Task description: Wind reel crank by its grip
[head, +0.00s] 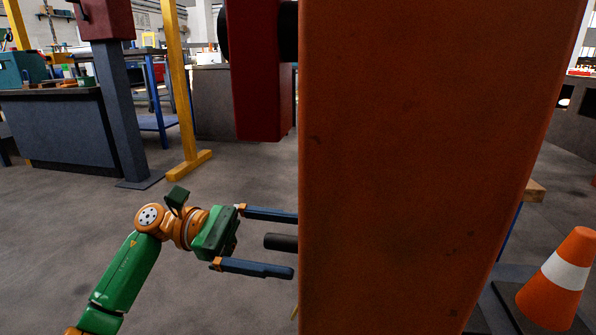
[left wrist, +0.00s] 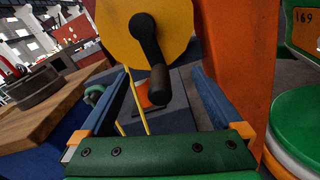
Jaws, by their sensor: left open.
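The crank's dark cylindrical grip (head: 281,241) sticks out from behind the orange column in the head view. In the left wrist view the grip (left wrist: 159,86) hangs at the end of a black crank arm (left wrist: 149,40) on a yellow reel disc (left wrist: 117,18). My left gripper (head: 294,244) is open, its two blue fingers on either side of the grip. In the left wrist view the grip lies between the fingers (left wrist: 161,72), with a visible gap on each side. The reel and crank arm are hidden in the head view. My right gripper is not in view.
The large orange column (head: 420,160) fills the right of the head view, close to my left fingertips. A dark red box (head: 262,80) hangs above the gripper. A traffic cone (head: 557,280) stands right. A wooden bench top (left wrist: 55,105) is left in the wrist view.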

